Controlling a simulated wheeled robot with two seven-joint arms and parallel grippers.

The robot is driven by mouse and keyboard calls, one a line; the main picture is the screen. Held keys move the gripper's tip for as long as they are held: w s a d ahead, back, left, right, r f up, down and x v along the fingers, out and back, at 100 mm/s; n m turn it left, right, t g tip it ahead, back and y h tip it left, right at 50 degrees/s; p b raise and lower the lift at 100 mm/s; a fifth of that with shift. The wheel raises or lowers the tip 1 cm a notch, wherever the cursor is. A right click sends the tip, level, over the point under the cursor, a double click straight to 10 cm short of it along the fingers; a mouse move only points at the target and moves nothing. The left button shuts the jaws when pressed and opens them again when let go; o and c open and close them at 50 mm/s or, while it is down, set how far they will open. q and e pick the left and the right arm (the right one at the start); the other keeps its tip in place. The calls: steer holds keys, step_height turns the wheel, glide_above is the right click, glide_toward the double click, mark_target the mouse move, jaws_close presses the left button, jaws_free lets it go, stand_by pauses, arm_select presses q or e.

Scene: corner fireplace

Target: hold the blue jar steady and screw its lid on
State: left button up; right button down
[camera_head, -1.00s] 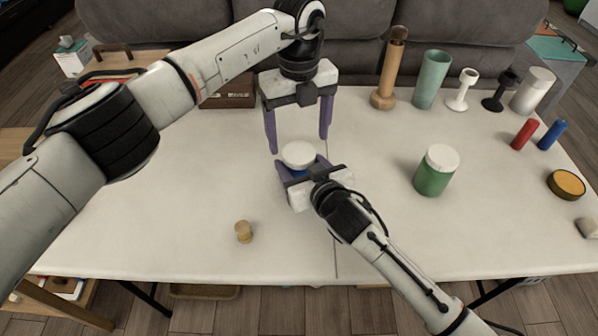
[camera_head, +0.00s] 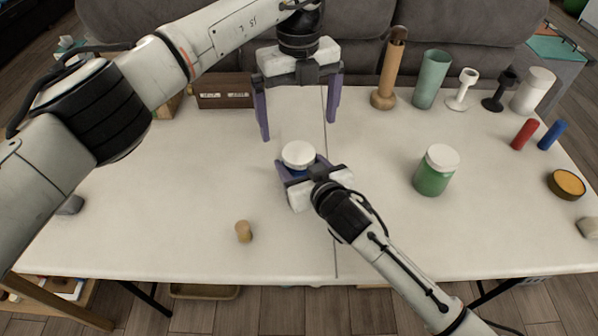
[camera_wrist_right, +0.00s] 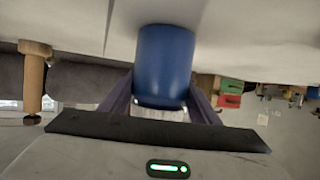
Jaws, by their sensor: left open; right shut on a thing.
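The blue jar (camera_wrist_right: 166,62) stands on the white table, mostly hidden in the head view by my right gripper. The white lid (camera_head: 298,154) sits on top of the jar; whether it is screwed tight I cannot tell. My right gripper (camera_head: 299,170) is shut on the jar's body, and its fingers show on both sides of the jar in the right wrist view (camera_wrist_right: 166,95). My left gripper (camera_head: 299,129) is open and empty, pointing down above and behind the lid, clear of it.
A green jar with a white lid (camera_head: 436,172) stands to the right. A small wooden cork-like piece (camera_head: 243,231) is at front left. A wooden bottle-shaped piece (camera_head: 387,80), a green cup (camera_head: 431,79) and other items line the back right. The front middle is clear.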

arm_select(q)
step_height(320, 180, up, 9)
steer(key=shift+f, duration=0.2)
arm_select(e)
steer(key=c, duration=0.6)
jaws_free()
steer(key=shift+o, duration=0.2)
arm_select(q)
steer(key=shift+r+p, duration=0.35)
steer(key=shift+p, duration=0.05)
arm_select(e)
steer(key=v, duration=1)
steer(key=shift+s+d, duration=0.1)
steer(key=shift+d, duration=0.05)
